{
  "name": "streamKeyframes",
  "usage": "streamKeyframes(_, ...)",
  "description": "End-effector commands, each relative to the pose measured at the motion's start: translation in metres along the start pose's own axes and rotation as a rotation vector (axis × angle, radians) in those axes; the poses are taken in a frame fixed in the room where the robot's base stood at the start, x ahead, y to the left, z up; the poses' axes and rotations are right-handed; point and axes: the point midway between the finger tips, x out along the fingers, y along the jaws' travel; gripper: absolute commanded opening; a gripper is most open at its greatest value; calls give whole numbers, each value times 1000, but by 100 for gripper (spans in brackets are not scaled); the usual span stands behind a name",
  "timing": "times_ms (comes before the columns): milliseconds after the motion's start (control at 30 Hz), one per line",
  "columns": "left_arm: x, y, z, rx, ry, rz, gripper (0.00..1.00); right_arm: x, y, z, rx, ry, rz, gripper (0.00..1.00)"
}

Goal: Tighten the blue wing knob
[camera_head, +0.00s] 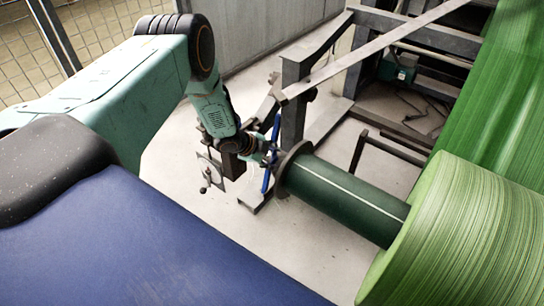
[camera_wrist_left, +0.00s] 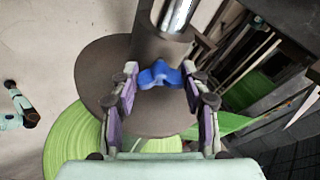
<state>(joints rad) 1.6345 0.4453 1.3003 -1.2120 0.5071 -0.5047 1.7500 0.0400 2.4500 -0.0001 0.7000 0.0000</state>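The blue wing knob (camera_wrist_left: 160,75) shows in the left wrist view, in front of a dark round flange (camera_wrist_left: 100,82). My left gripper (camera_wrist_left: 160,72) has its two purple-lined fingers apart, one on each side of the knob. Narrow gaps seem to separate the knob's wings from the fingertips. In the head view my left gripper (camera_head: 269,156) is at the outer side of the flange (camera_head: 293,168). Blue strips show there, but I cannot tell the knob from the fingers. My right gripper is in neither view.
A dark green shaft (camera_head: 345,200) runs from the flange to a large green roll (camera_head: 460,240) at the right. Dark steel frame posts (camera_head: 293,105) stand close behind the gripper. A mesh fence (camera_head: 90,25) is at the back left.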

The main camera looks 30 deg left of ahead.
Motion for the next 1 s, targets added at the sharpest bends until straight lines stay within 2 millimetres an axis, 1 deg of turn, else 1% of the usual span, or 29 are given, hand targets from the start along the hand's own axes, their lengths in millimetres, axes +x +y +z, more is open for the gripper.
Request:
streamKeyframes(33, 0, 0, 0, 0, 0, 0, 52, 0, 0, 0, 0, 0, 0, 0)
streamKeyframes(67, 0, 0, 0, 0, 0, 0, 55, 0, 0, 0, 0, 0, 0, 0)
streamKeyframes(333, 0, 0, 0, -1, 0, 0, 55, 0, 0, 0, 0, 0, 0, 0)
streamKeyframes(467, -6, -1, 0, -3, -1, -1, 55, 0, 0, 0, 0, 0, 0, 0)
streamKeyframes(667, -32, -1, 0, -6, 1, -3, 55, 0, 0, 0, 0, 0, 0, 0)
streamKeyframes(800, -57, -2, 1, -8, 0, -4, 55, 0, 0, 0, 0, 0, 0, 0)
streamKeyframes(1000, -90, -2, 0, -7, 2, -5, 55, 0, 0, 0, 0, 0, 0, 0)
